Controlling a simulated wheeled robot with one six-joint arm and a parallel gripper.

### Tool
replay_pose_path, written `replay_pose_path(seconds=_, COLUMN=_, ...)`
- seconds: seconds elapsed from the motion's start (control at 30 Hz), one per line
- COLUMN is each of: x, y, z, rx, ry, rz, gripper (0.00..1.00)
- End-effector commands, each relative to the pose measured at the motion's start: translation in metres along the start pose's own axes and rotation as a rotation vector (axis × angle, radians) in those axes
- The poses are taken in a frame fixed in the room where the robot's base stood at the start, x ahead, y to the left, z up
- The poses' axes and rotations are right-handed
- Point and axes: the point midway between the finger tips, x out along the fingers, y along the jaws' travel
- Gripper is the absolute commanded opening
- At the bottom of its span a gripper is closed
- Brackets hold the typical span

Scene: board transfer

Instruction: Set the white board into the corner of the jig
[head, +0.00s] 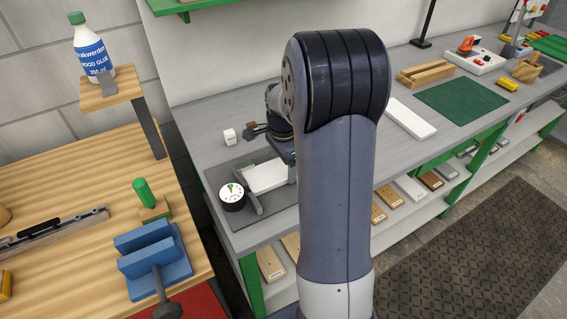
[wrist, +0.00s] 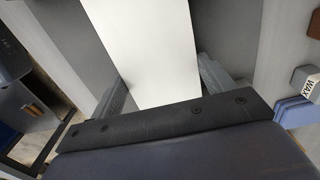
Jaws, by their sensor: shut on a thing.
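A flat white board (head: 262,178) is over the dark grey plate at the left end of the grey bench. The jig's grey fence (head: 254,202) stands on that plate, close to the board's near left end; I cannot tell whether they touch. My gripper (wrist: 165,88) is shut on the board, which shows between its two fingers in the wrist view (wrist: 150,45). In the head view my arm hides most of the gripper and the board's right end. I cannot tell whether the board rests on the plate.
A round dial gauge (head: 232,196) sits beside the fence. A small white block (head: 229,136) stands behind the plate; a block marked WAX (wrist: 304,79) shows in the wrist view. Another white slab (head: 410,118) and a green mat (head: 460,101) lie farther right.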

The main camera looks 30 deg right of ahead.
Motion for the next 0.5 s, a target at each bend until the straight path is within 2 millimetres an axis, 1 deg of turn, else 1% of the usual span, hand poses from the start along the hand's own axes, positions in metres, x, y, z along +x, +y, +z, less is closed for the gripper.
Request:
replay_pose_path(seconds=0.4, x=0.0008, y=-0.0008, z=0.0036, rx=0.0, ry=-0.004, rz=-0.001, gripper=0.45)
replay_pose_path(seconds=0.43, x=0.0008, y=-0.0008, z=0.0037, rx=0.0, ry=-0.004, rz=-0.001, gripper=0.78)
replay_pose_path(seconds=0.5, x=0.0008, y=-0.0008, z=0.0037, rx=0.0, ry=-0.004, rz=-0.001, gripper=0.83)
